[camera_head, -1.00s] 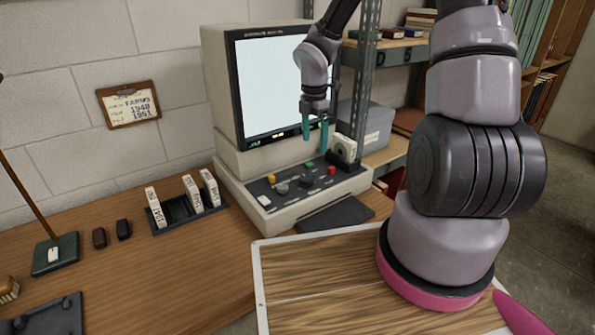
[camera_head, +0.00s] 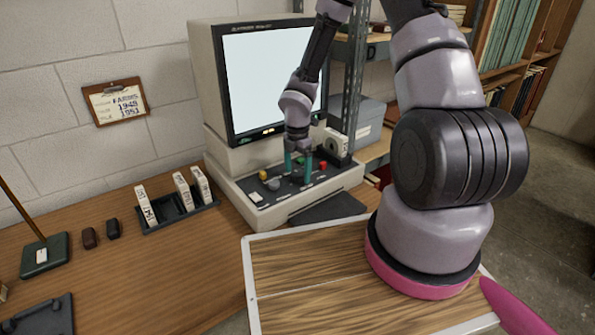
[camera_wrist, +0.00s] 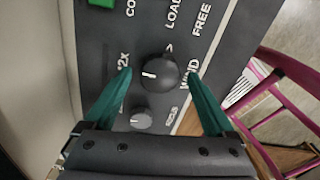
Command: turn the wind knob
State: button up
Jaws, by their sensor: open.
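The wind knob (camera_wrist: 157,73) is a round black knob with a white pointer line, on the dark control panel of the reader machine. The printed word WIND is beside it in the wrist view. My gripper (camera_wrist: 160,73) is open, with one teal finger on each side of the knob; I cannot tell if either finger touches it. In the head view my gripper (camera_head: 298,167) is down at the control panel (camera_head: 322,179), and its fingers largely hide the knob. A smaller grey knob (camera_wrist: 141,120) sits just below the wind knob in the wrist view.
The reader's bright screen (camera_head: 268,80) rises close behind my gripper. A red button (camera_head: 323,165) is right of the fingers, a yellow one (camera_head: 263,175) left. A rack (camera_head: 180,211) of labelled boxes stands on the desk at left. A metal shelf post (camera_head: 350,90) is close at right.

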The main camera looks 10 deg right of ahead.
jog(key=shift+f, duration=0.15)
jog(key=c, duration=1.4)
jog(key=shift+o, duration=0.2)
jog(key=shift+m, duration=0.5)
jog(key=m, duration=0.3)
jog(key=shift+m, duration=0.4)
jog(key=m, duration=0.4)
jog(key=shift+w+m, duration=0.15)
jog(key=shift+m, duration=0.15)
jog(key=m, duration=0.4)
jog(key=shift+w+m, duration=0.1)
jog(key=shift+m, duration=2.1)
